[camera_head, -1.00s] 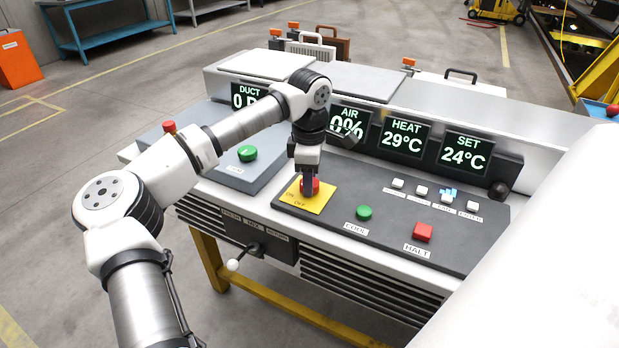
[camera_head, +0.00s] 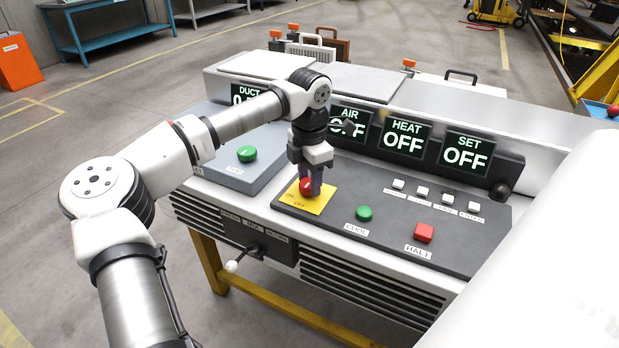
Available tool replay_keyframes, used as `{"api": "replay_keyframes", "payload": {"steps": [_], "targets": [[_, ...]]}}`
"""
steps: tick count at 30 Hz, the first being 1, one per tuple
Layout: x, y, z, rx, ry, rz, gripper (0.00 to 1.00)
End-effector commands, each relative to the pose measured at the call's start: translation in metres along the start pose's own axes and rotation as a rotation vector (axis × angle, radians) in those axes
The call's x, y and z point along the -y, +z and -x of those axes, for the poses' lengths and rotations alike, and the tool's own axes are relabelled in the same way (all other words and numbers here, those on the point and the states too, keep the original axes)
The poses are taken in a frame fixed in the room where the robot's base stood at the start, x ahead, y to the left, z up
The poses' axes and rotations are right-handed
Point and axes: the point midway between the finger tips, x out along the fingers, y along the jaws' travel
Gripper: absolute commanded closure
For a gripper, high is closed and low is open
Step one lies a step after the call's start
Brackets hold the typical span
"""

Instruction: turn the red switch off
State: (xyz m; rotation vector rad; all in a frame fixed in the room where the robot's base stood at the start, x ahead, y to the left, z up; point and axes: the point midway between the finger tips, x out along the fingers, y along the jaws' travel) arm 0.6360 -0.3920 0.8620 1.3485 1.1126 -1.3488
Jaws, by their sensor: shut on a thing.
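The red switch (camera_head: 306,187) is a red knob on a yellow plate (camera_head: 314,204) marked ON and OFF, set in the dark panel. My gripper (camera_head: 311,186) points down over the plate and is shut on the red switch, with its fingers around the knob. The fingers hide part of the knob. The HEAT display (camera_head: 404,140) and the SET display (camera_head: 466,153) read OFF. The AIR display (camera_head: 350,123) and the DUCT display (camera_head: 243,94) are partly hidden by my arm.
A green COOL button (camera_head: 364,213) and a red HALT button (camera_head: 424,233) are to the right of the plate. Several white buttons (camera_head: 422,191) line the panel behind them. A green button (camera_head: 247,154) sits left of my gripper. A white-knobbed lever (camera_head: 232,266) sticks out in front.

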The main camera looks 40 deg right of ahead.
Motion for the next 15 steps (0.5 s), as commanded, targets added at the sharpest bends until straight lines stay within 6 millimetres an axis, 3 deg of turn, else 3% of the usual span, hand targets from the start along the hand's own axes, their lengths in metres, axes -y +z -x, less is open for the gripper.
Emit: {"api": "replay_keyframes", "payload": {"steps": [13, 14, 15], "targets": [[-0.0004, -0.0006, 0.0002, -0.001, 0.000, 0.012, 0.82], [-0.0004, -0.0006, 0.0003, -0.001, 0.000, 0.012, 0.55], [-0.0004, -0.0006, 0.0002, -0.001, 0.000, 0.012, 0.50]]}}
